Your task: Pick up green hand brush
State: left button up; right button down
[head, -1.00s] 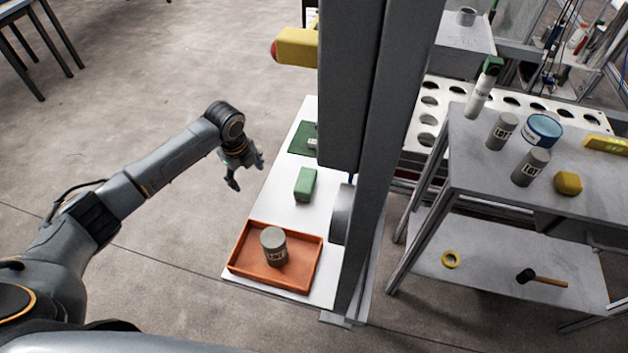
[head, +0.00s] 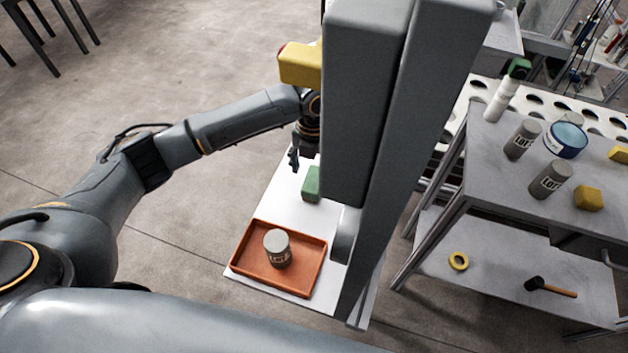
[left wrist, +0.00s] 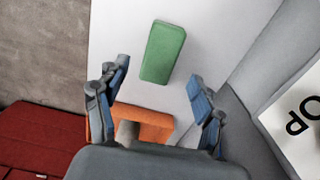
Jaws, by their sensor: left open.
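The green hand brush (head: 311,184) shows as a plain green block on a white tabletop, just behind an orange tray. Its right side is partly hidden by the grey column in the head view, and no bristles show. In the left wrist view the brush (left wrist: 163,52) lies whole, slightly tilted, beyond the gap between the fingers. My left gripper (head: 304,153) is open and empty, above the tabletop and close to the brush. Its spread blue-grey fingers also show in the left wrist view (left wrist: 158,75). My right gripper is not in view.
The orange tray (head: 247,273) holds a grey can (head: 277,248). A thick grey column (head: 390,130) stands right beside the brush, with a yellow part (head: 300,64) sticking out above the gripper. A grey workbench (head: 490,165) with cans stands at right.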

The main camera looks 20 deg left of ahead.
aim_at(312, 183)
pick_arm(q)
jog(key=shift+s+f, duration=0.1)
jog(key=shift+f, duration=0.4)
jog(key=f+p, duration=0.1)
jog(key=f, duration=0.2)
jog(key=shift+s+f+p, duration=0.3)
jog(key=shift+s+p, duration=0.1)
jog(key=shift+w+f, duration=0.1)
jog(key=shift+f, duration=0.5)
jog(key=c, duration=1.3)
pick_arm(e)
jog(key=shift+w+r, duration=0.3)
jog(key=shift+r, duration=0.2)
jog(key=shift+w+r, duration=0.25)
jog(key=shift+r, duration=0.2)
